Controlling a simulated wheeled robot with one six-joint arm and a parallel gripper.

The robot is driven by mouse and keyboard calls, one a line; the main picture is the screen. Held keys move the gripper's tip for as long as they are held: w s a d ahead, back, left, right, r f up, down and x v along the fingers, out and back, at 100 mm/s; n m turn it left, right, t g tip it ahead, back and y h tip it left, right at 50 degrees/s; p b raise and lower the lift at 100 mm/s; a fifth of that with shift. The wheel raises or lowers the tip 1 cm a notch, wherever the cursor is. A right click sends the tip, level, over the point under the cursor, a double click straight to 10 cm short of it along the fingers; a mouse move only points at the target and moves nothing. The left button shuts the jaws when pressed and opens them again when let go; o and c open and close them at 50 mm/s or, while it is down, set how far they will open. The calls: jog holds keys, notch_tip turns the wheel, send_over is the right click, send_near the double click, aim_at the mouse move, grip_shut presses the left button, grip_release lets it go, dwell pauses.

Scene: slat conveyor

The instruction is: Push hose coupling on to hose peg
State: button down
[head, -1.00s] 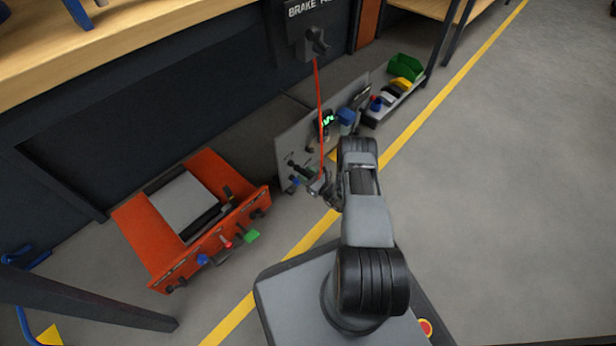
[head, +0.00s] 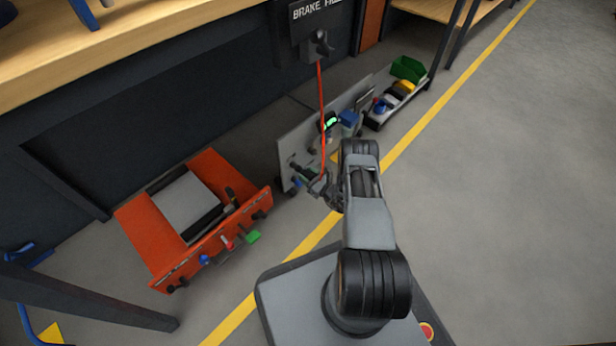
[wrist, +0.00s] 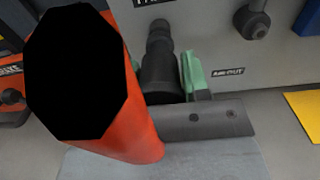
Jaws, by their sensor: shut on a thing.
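My gripper (head: 322,187) is low in front of the grey upright panel. In the wrist view its green finger pads (wrist: 192,72) stand on either side of the dark cylindrical hose coupling (wrist: 160,78), and it is shut on it. The coupling points at the panel face. A narrower dark stub (wrist: 158,28) lies in line beyond it; I cannot tell whether this is the hose peg or the coupling's own nose, nor whether they touch. The orange-red hose (head: 321,100) runs from the gripper up to a dark holder, and fills the left of the wrist view (wrist: 140,135).
The grey panel (head: 290,145) carries a small green display (head: 331,122) and a blue part (head: 349,118). A dark knob (wrist: 252,20) protrudes right of the coupling. An orange cart (head: 150,240) stands left; a bin tray (head: 388,118) stands behind right. Open floor lies right.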

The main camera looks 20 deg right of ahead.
jog(key=shift+w+a, duration=0.2)
jog(key=shift+w, duration=0.25)
jog(key=c, duration=0.5)
grip_release()
jog(key=shift+s, duration=0.1)
